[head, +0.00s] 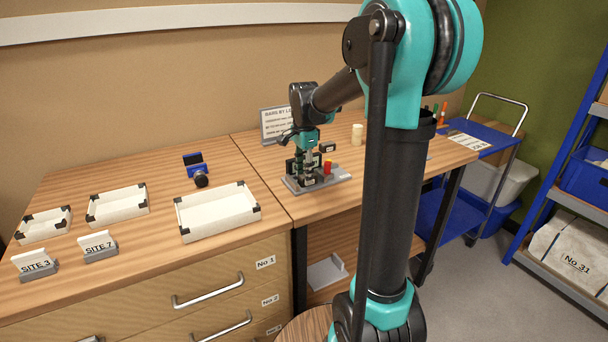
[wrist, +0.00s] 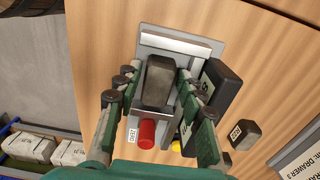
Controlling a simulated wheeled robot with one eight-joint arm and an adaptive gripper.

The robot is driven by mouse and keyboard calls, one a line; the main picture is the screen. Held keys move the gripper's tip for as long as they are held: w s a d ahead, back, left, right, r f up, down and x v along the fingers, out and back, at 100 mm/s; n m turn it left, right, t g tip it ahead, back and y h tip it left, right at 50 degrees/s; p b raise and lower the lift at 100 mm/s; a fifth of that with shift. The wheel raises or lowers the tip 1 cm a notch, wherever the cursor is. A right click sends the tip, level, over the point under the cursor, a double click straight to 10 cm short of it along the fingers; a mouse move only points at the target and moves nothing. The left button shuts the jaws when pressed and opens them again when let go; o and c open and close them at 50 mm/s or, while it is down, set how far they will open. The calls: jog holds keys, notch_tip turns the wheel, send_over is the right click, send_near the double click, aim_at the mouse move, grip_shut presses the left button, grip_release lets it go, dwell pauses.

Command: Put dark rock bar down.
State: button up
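The dark rock bar (wrist: 157,82) is a grey-black block between the two fingers of my gripper (wrist: 157,76) in the wrist view. The fingertips close on its left and right sides. It is over the grey plate of a small bench device (wrist: 180,46), which has a red knob (wrist: 147,134) and a ZERO label. I cannot tell whether the bar touches the plate. In the head view my gripper (head: 306,165) is low over this device (head: 335,179), and the bar is hard to make out there.
A black box (wrist: 224,86) stands close to the right finger. A small labelled dark block (wrist: 244,134) lies on the wood beyond it. White trays (head: 217,224) and a blue device (head: 195,167) are to the left.

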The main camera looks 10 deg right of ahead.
notch_tip(320, 180, up, 12)
dwell(0.4)
jog(key=shift+f, duration=0.1)
jog(key=shift+c, duration=0.4)
jog(key=shift+d, duration=0.2)
jog(key=shift+c, duration=1.2)
jog(key=shift+m+y, duration=0.5)
jog(key=shift+m, duration=0.2)
jog(key=d, duration=0.2)
jog(key=w+d, duration=0.1)
jog(key=d, duration=0.3)
jog(key=shift+w+d, duration=0.35)
jog(key=shift+w, duration=0.05)
grip_shut()
jog(key=w+d+m+y, duration=0.1)
jog(key=d+m+y, duration=0.1)
jog(key=d, duration=0.9)
send_near(336, 176)
jog(key=f, duration=0.1)
jog(key=d+f, duration=0.1)
jog(key=f, duration=0.1)
jog(key=shift+s+d+f, duration=0.1)
jog(key=shift+d, duration=0.1)
jog(key=shift+a, duration=2)
